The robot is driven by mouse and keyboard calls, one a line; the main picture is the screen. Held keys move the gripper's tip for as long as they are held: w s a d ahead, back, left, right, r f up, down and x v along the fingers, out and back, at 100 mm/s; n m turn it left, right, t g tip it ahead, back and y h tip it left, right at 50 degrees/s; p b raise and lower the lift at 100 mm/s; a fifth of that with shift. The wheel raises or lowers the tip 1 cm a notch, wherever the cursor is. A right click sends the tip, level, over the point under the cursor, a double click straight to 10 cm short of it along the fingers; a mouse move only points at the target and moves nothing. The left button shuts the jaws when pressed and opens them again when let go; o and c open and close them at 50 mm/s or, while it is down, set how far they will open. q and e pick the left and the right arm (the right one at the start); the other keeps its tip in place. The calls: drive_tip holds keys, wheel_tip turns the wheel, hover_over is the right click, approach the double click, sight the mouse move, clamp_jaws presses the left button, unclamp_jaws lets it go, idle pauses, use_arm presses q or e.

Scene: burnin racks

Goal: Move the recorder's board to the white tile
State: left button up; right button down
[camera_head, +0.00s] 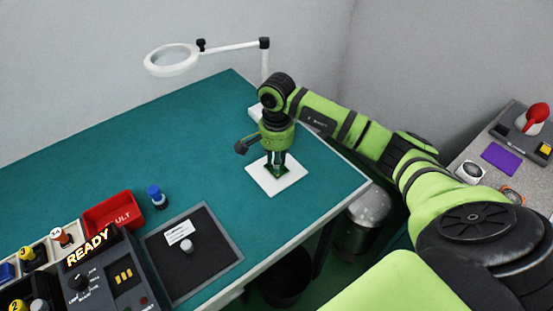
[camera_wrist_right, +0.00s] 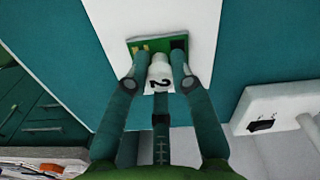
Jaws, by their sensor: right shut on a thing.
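The white tile (camera_head: 292,179) lies on the teal bench near its right end, and it fills the upper middle of the right wrist view (camera_wrist_right: 200,20). A small green board (camera_wrist_right: 141,47) with gold contacts and a dark block is over the tile. My right gripper (camera_head: 276,160) points down over the tile, its fingertips shut on the board's white knob marked 2 (camera_wrist_right: 160,72). The board (camera_head: 268,171) is partly hidden by the fingers. I cannot tell whether it rests on the tile or hangs just above it. My left gripper is out of view.
A device reading READY (camera_head: 117,268), a red FAULT bin (camera_head: 113,212), a blue-capped bottle (camera_head: 157,197) and a dark framed mat (camera_head: 215,252) with a grey knob stand at front left. A magnifier lamp (camera_head: 172,69) stands behind. The bench middle is clear.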

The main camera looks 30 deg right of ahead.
drive_tip(key=c, duration=1)
unclamp_jaws()
drive_tip(key=shift+r, duration=0.1)
drive_tip(key=shift+r+p, duration=1.9)
drive_tip(key=shift+r, duration=1.55)
